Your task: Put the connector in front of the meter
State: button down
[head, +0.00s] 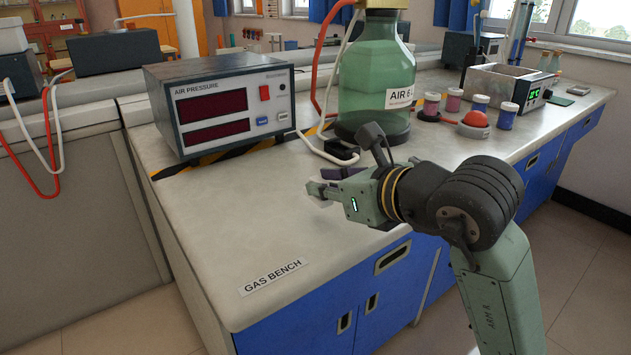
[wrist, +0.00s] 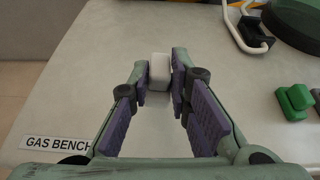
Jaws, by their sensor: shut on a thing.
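The meter (head: 222,100), a dark box labelled AIR PRESSURE with two dark red displays, stands on the bench at the left of the head view. My gripper (head: 322,190) is over the bench top, to the right of the meter and nearer the bench's front edge. In the wrist view my gripper (wrist: 160,76) is shut on a small white block (wrist: 159,66), which seems to be the connector. The fingers flank it, and their purple pads partly hide its sides. Whether it touches the bench is unclear.
A green glass bottle (head: 371,75) stands behind my gripper, with a black fitting and white tube (head: 341,150) before it. A green block (wrist: 294,102) lies right of my gripper in the wrist view. The bench top (head: 235,215) before the meter is clear to the GAS BENCH label (head: 274,277).

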aim_at(319, 177)
jog(key=w, duration=0.4)
jog(key=w+a, duration=0.1)
jog(key=w, duration=0.2)
jog(key=shift+f+p, duration=0.35)
jog(key=shift+w, duration=0.5)
notch_tip(319, 177, down, 3)
jog(key=shift+r, duration=0.2)
jog(key=shift+f, duration=0.5)
jog(key=shift+f+b, duration=0.3)
jog(key=c, duration=1.5)
grip_release()
jog(key=shift+r, duration=0.1)
